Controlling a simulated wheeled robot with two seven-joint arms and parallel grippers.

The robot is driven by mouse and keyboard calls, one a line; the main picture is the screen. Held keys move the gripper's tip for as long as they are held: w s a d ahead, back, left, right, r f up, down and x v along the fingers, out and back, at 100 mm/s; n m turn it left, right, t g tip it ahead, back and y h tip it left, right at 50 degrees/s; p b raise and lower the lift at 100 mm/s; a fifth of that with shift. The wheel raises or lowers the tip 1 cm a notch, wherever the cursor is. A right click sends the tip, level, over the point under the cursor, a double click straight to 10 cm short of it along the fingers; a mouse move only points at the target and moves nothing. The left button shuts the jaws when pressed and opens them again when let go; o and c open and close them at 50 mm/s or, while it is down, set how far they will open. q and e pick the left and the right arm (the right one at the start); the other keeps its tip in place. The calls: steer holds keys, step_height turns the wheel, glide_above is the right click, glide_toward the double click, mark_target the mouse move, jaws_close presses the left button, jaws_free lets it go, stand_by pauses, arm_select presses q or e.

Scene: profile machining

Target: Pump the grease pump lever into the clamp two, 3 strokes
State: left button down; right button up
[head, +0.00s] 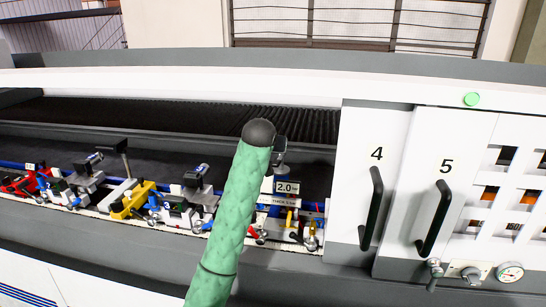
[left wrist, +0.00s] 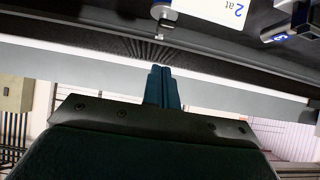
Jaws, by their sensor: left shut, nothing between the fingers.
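My left arm comes up through the middle of the head view in a green sleeve with a dark rounded end; its gripper cannot be made out there. In the left wrist view my left gripper (left wrist: 162,85) is shut and empty, its dark teal fingers together. A small grey metal piece (left wrist: 161,12) shows beyond the fingertips, apart from them; I cannot tell whether it is the pump lever. Several clamps stand in a row on the machine bed in the head view, among them a yellow one (head: 133,201); which is clamp two is unclear. My right gripper is not in view.
A white sign (head: 287,187) reading 2.0 stands just right of my arm. White doors 4 (head: 377,155) and 5 (head: 447,170) with black handles, and a gauge (head: 510,272), are at right.

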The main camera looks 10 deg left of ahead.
arm_select(q)
steer(key=shift+s+r, duration=0.2)
steer(key=shift+r, duration=0.05)
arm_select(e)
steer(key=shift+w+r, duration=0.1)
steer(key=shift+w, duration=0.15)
arm_select(q)
steer(key=shift+w, duration=0.1)
